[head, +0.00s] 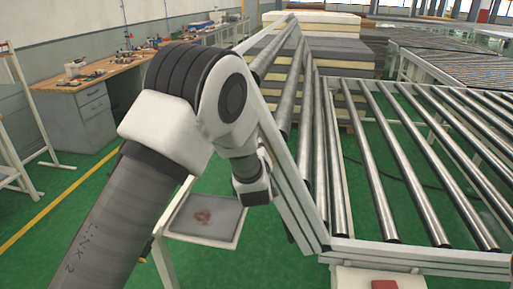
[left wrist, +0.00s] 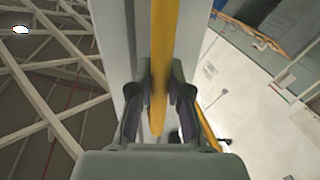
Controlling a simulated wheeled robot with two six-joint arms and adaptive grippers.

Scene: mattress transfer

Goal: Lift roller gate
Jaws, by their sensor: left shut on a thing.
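The roller gate (head: 287,165) stands in the middle of the head view, a light frame with grey metal rollers, steeply tilted beside the flat conveyor. My left arm reaches across in front of it and hides part of it. My left gripper (left wrist: 160,85) shows in the left wrist view, its two fingers shut on a yellow bar (left wrist: 164,40) that runs along a grey beam (left wrist: 127,45). In the head view my left gripper is hidden behind the arm. My right gripper is in neither view.
The flat roller conveyor (head: 425,165) fills the right side. Stacked mattresses (head: 335,45) stand behind the gate. A workbench (head: 95,85) with tools lies at the left. A small tray stand (head: 208,217) is below my arm. Green floor is open at the left.

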